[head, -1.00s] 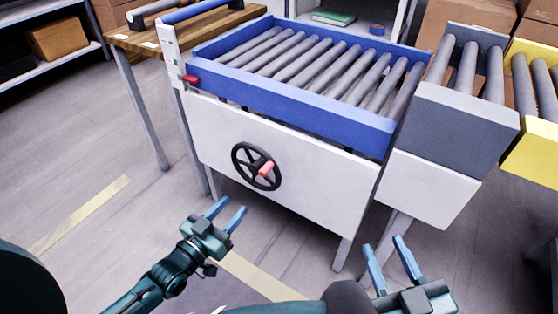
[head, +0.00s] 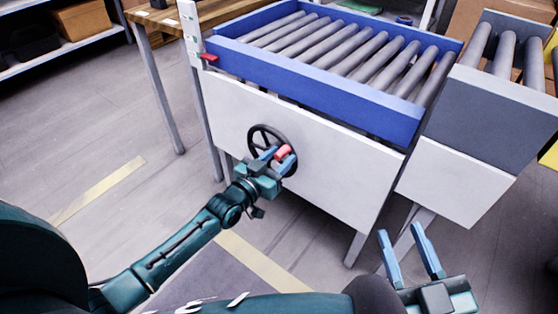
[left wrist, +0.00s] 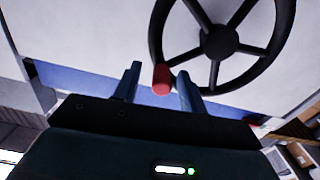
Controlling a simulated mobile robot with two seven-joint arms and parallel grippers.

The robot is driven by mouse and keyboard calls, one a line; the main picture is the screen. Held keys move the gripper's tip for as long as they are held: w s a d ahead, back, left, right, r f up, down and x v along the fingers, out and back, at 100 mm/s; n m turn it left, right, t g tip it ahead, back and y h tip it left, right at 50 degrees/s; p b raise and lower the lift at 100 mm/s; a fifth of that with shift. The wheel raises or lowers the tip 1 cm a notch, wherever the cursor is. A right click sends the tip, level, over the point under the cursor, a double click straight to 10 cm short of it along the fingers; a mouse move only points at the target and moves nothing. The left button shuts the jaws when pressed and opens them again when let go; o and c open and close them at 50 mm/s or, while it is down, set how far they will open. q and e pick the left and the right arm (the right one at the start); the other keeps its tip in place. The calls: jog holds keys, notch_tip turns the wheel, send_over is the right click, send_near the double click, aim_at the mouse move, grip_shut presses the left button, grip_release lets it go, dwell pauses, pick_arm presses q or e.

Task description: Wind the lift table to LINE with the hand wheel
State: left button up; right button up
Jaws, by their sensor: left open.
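The black spoked hand wheel (head: 260,137) is on the white front panel of the lift table, whose blue frame (head: 320,83) holds grey rollers. It also shows in the left wrist view (left wrist: 219,42). Its red handle (head: 282,152) sticks out from the rim. My left gripper (head: 275,157) is open at the handle; in the left wrist view the handle (left wrist: 161,80) appears between its two blue fingers, not clamped. My right gripper (head: 404,246) is open and empty at the lower right, away from the table. A red pointer (head: 209,57) sits at the white scale post (head: 190,30); LINE is not readable.
A grey roller conveyor section (head: 500,100) stands right of the lift table. A wooden bench (head: 150,25) is behind at the left, and shelving (head: 70,50) is further left. The floor before the panel is clear.

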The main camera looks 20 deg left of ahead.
pick_arm(q)
jog(key=shift+w, duration=0.1)
jog(key=shift+c, duration=0.4)
jog(key=c, duration=0.6)
jog(key=shift+d, duration=0.15)
grip_shut()
